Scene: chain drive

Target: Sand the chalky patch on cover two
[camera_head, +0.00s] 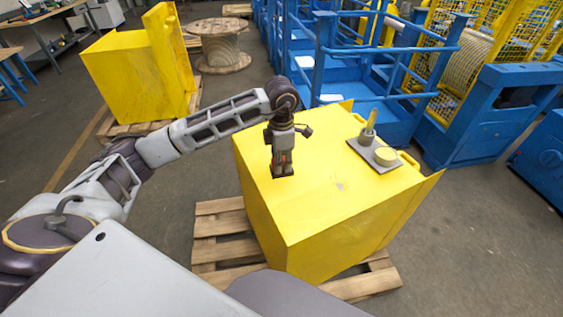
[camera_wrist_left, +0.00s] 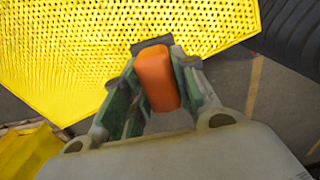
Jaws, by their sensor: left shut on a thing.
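A large yellow cover (camera_head: 320,215) stands on a wooden pallet in front of me; I see no number on it. A small faint pale mark (camera_head: 340,186) shows near the middle of its top; I cannot tell for sure that it is the chalky patch. My left gripper (camera_head: 283,172) points down above the left part of this top. It is shut on an orange block (camera_wrist_left: 157,80) with a dark grey end, seen between the fingers in the left wrist view. I cannot tell whether the block touches the cover. My right gripper is not in view.
A grey tray (camera_head: 362,155) with a small pot, a yellow-handled tool and a round yellow thing sits on the cover's far right. Another yellow cover (camera_head: 125,75) stands behind left, near a wooden spool (camera_head: 219,50). Blue steel frames (camera_head: 345,65) stand close behind.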

